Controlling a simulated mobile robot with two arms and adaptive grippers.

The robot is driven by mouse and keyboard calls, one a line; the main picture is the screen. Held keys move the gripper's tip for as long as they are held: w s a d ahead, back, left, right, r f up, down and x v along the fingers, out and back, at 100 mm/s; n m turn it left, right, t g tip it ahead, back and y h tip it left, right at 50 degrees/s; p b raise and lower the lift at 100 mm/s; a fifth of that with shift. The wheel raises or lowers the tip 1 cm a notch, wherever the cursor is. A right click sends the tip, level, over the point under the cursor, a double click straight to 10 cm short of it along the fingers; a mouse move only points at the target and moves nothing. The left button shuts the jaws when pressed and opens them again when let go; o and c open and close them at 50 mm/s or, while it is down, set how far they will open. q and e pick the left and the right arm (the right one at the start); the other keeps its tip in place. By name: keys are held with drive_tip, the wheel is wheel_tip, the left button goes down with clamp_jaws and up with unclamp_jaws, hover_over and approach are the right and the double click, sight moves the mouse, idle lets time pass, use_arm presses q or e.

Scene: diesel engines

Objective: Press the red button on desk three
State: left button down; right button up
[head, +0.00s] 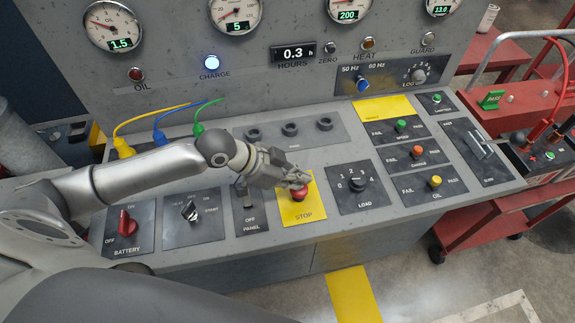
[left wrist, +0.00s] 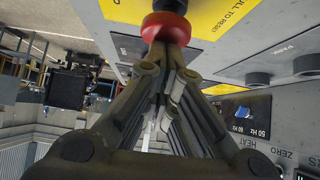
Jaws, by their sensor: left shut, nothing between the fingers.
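The red stop button (head: 299,192) stands on a yellow plate (head: 303,211) marked STOP, at the front middle of the grey control desk (head: 270,244). My left gripper (head: 298,181) is shut and empty, with its fingertips at the button's top. In the left wrist view the fingertips of my left gripper (left wrist: 166,50) meet the red button (left wrist: 166,28), seemingly touching it. The fingers partly hide the button in the head view. I cannot tell whether the button is pressed down. My right gripper is not in view.
A red battery switch (head: 127,223), a panel switch (head: 247,194) and a load dial (head: 357,185) flank the button. Gauges rise on the back panel (head: 180,70). Yellow, blue and green cables (head: 160,122) lie behind my arm. A red cart (head: 500,205) stands at the right.

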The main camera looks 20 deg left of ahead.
use_arm(q)
wheel_tip(320, 180, up, 5)
drive_tip(key=p, duration=0.4)
drive_tip(key=shift+f+p, duration=0.15)
drive_tip(key=shift+p, duration=0.25)
drive_tip(key=shift+s+a+b, duration=0.35)
drive_tip(key=shift+a+b, duration=0.3)
drive_tip(key=shift+b, duration=0.1)
drive_tip(key=b+v, duration=0.2)
drive_tip(key=v, duration=0.6)
drive_tip(key=shift+r, duration=0.35)
drive_tip(key=shift+s, duration=0.1)
